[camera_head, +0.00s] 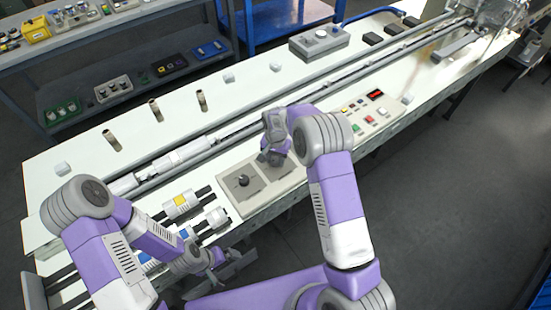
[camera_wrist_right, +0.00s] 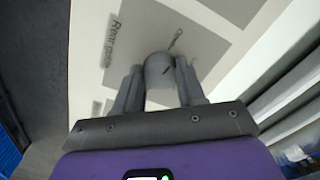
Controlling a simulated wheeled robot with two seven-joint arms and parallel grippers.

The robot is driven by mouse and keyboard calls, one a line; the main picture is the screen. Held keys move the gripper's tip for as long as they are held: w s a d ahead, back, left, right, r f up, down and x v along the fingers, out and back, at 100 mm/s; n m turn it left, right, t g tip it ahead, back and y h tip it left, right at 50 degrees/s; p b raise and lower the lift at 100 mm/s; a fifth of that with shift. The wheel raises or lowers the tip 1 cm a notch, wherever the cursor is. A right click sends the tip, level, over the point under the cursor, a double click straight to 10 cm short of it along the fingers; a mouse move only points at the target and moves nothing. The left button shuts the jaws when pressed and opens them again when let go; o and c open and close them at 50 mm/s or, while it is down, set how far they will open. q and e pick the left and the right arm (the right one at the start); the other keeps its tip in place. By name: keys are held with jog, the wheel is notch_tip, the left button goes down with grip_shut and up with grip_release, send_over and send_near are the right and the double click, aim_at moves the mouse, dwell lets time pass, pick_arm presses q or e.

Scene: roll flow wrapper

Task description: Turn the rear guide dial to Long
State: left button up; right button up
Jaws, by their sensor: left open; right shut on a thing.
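The rear guide dial (camera_wrist_right: 158,68) is a round grey knob in the right wrist view, on a grey plate with a "Rear guide" label (camera_wrist_right: 112,42) beside it. A thin dark mark (camera_wrist_right: 175,38) shows on the plate near its edge; I cannot read any setting name. My right gripper (camera_wrist_right: 159,84) is shut on the dial, one finger on each side. In the head view my right gripper (camera_head: 272,155) covers the dial on the control panel (camera_head: 265,194). My left gripper (camera_head: 222,264) is open and empty, low at the table's front edge.
Another dark dial (camera_head: 243,181) sits on the same panel, left of my right gripper. A button panel (camera_head: 368,115) with a red display lies to the right. Long rails (camera_head: 235,128) run behind. Yellow-marked (camera_head: 180,202) and other white blocks are at the left front.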

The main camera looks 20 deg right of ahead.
aim_at(276, 160)
jog(key=m, duration=0.4)
jog(key=shift+m, duration=0.3)
jog(key=m, duration=0.5)
jog(key=shift+m, duration=0.3)
jog(key=o, duration=1.1)
jog(key=shift+c, duration=0.2)
notch_tip(276, 160, up, 8)
jog(key=shift+f+p, duration=0.15)
jog(key=shift+p, duration=0.45)
